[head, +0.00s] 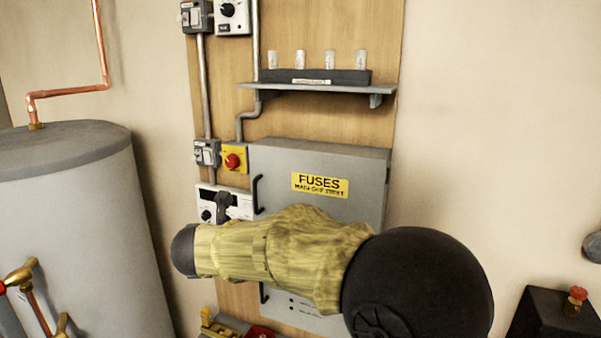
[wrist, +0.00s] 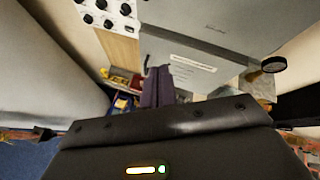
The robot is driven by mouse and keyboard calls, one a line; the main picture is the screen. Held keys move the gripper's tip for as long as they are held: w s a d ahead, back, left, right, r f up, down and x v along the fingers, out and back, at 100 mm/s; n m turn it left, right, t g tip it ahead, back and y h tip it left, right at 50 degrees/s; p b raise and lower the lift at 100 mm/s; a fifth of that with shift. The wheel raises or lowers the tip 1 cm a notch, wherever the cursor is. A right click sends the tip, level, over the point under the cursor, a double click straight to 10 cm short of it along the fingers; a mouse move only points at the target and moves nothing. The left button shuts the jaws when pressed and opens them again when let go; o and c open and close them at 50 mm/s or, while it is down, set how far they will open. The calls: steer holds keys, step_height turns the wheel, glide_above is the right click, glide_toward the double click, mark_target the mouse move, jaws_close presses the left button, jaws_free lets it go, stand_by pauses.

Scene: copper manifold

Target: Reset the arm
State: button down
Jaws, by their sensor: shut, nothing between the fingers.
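My gripper (wrist: 157,86) shows in the wrist view as two dark fingers close together, with nothing seen between them. My arm in its yellow sleeve crosses the lower middle of the head view, in front of the grey fuse cabinet (head: 320,160). I cannot make out the fingers for certain in the head view. The cabinet has a yellow FUSES label (head: 320,185) and black handles. It also shows in the wrist view (wrist: 200,25), above and beyond the fingers. My arm hides part of its lower front.
A grey cylinder tank (head: 75,220) stands at left, with a copper pipe above. A shelf (head: 320,89) with a fuse rack (head: 315,77) is above the cabinet. A white dial panel (head: 209,205) is left of it. A dark box (head: 540,320) is at lower right.

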steer(key=d+f+n+y+b, duration=0.1)
steer(key=d+f+n+y, duration=0.1)
steer(key=d+f+n, duration=0.6)
steer(key=d+f+n+y, duration=0.15)
steer(key=d+n, duration=0.25)
steer(key=n, duration=0.9)
steer(key=s+d+f+n+g, duration=0.4)
steer(key=s+d+f+n, duration=0.2)
steer(key=s, duration=0.4)
steer(key=s+d+f+n+g+h+b, duration=0.1)
steer(key=s+d+f+n+g, duration=0.4)
steer(key=s+d+f+n, duration=0.2)
steer(key=s+d, duration=0.2)
steer(key=s, duration=0.1)
steer(key=shift+s+f, duration=0.25)
steer(key=shift+s, duration=0.15)
steer(key=shift+h, duration=0.25)
